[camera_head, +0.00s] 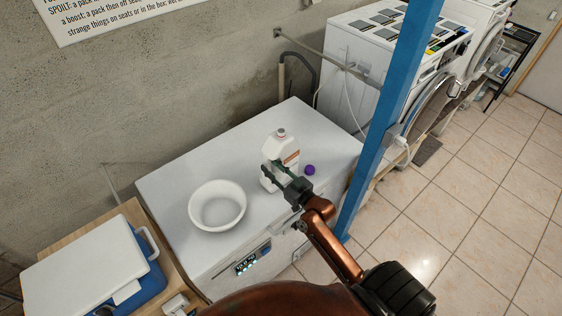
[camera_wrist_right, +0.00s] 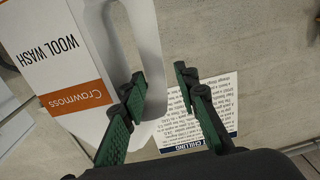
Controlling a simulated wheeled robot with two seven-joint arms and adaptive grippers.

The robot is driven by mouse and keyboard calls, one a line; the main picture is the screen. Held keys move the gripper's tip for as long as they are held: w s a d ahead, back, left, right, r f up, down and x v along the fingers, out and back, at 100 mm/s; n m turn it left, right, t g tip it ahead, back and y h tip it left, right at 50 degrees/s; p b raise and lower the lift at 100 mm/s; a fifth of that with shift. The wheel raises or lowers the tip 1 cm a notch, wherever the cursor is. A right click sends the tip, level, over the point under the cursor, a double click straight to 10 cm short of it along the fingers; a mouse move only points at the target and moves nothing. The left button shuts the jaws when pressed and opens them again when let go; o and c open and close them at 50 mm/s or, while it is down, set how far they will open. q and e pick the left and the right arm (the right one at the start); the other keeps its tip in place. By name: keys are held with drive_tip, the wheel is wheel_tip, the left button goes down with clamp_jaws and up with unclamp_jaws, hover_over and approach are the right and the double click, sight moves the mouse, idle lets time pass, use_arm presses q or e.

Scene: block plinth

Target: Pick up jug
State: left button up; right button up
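The jug (camera_head: 285,147) is a white bottle standing upright on the white chest top. In the right wrist view it fills the upper left, with a white and orange label (camera_wrist_right: 72,62) reading "Wool Wash". Its looped handle (camera_wrist_right: 150,60) faces my right gripper (camera_head: 274,174). The gripper (camera_wrist_right: 160,78) is open, with green-padded fingers. In the right wrist view the handle lies between the two fingertips, with a gap to the right finger. I cannot tell whether the left finger touches the jug. My left gripper is not in view.
A white bowl (camera_head: 217,206) sits left of the jug on the chest top (camera_head: 170,185). A purple cap (camera_head: 309,169) lies just right of the jug. A blue post (camera_head: 385,120) rises at the right. A blue cooler (camera_head: 146,290) stands at lower left.

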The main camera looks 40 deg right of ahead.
sight(269, 164)
drive_tip(key=w, duration=0.3)
drive_tip(key=shift+w+a, duration=0.15)
drive_tip(key=shift+w, duration=0.15)
drive_tip(key=shift+c, duration=0.7)
clamp_jaws()
